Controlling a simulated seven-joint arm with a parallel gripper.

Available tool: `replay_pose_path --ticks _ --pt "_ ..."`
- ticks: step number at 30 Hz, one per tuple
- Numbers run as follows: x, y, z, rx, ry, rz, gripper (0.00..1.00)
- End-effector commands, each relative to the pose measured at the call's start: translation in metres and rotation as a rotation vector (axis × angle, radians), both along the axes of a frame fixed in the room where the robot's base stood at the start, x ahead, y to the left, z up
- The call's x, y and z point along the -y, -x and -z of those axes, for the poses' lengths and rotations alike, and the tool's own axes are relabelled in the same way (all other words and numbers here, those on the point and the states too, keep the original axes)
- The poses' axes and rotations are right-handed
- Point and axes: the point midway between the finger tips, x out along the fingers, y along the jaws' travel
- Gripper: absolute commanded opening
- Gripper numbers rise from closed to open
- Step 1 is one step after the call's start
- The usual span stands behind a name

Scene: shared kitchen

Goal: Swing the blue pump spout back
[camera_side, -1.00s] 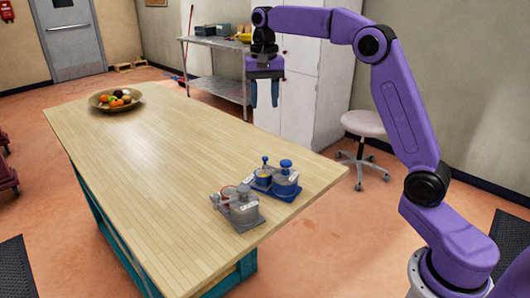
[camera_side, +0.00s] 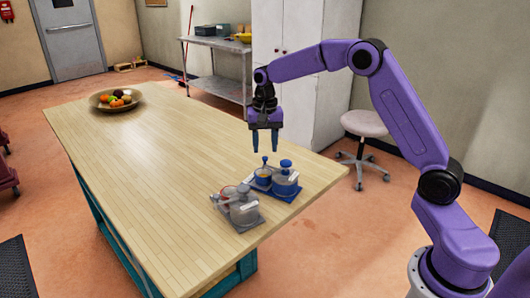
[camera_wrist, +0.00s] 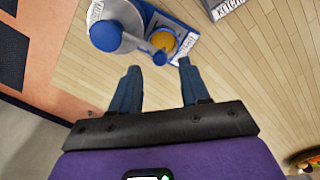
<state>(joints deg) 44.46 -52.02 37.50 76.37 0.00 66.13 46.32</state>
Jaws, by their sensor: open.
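The blue pump set stands on a blue base (camera_side: 283,195) near the table's front right corner. It has a grey jar (camera_side: 285,182) with a blue cap (camera_side: 286,164) and a smaller cup with orange contents (camera_side: 263,179). A small blue knob (camera_side: 264,160) stands up by the cup. In the wrist view the blue cap (camera_wrist: 105,35) is at upper left, and the knob (camera_wrist: 159,58) lies beside the orange cup (camera_wrist: 165,40), between my fingertips in the picture. My gripper (camera_side: 266,149) points down, open and empty, just above the knob, apparently not touching it.
A similar grey set (camera_side: 240,207) stands close beside the blue one, to its left. A fruit bowl (camera_side: 116,107) sits at the table's far end. The middle of the wooden table (camera_side: 170,150) is clear. A stool (camera_side: 364,124) stands beyond the table.

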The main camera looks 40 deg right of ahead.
Motion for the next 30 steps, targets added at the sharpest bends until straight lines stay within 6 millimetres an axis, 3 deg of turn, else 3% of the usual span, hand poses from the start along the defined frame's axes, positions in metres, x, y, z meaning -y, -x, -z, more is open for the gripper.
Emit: replay_pose_path --ticks 6,18,22,30 --pt "0.0 0.0 0.025 -0.001 0.0 0.001 0.46" --pt "0.0 0.0 0.03 0.0 0.0 0.001 0.46" --pt "0.0 0.0 0.03 0.0 0.0 0.0 0.03" --pt "-0.001 0.0 0.03 0.0 0.0 -0.006 0.0"
